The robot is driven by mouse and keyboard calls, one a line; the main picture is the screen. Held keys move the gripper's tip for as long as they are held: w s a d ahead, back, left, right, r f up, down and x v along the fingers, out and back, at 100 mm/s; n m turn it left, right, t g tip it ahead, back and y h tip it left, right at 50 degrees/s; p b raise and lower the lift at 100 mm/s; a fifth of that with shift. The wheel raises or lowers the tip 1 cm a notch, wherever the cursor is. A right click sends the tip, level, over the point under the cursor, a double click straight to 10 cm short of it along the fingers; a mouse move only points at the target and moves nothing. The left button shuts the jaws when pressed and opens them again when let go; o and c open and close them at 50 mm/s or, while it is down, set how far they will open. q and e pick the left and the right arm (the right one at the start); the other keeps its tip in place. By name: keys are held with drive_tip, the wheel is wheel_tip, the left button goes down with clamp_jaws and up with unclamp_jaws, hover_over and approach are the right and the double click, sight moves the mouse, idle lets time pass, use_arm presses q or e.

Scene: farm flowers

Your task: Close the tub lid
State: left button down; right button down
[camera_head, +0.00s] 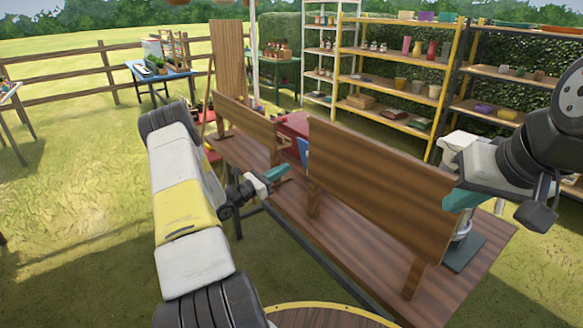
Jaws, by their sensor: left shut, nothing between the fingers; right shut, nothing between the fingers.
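No tub lid can be told for certain. A round brown top with a yellow rim (325,306) is cut off by the bottom edge; I cannot tell whether it belongs to a tub. A red box-like thing (294,124) shows partly behind the wooden boards. My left gripper (277,173), with teal fingertips, is shut and empty over the wooden bench, in the gap between two upright boards. My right gripper (458,200) is shut and empty at the right end of the nearer board; whether it touches the board is unclear.
The long wooden bench (340,245) carries upright boards, the nearer one (375,190) large. A dark mat (470,252) with a partly hidden pale object lies at its right end. Yellow shelving (388,82) stands behind. Grass at left is open, bounded by a fence (90,70).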

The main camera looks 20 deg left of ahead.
use_arm(q)
drive_tip(key=x, duration=0.8)
drive_tip(key=shift+w+d, duration=0.15)
drive_tip(key=shift+d, duration=0.05)
drive_tip(key=shift+w+r, duration=0.1)
drive_tip(key=shift+r, duration=0.05)
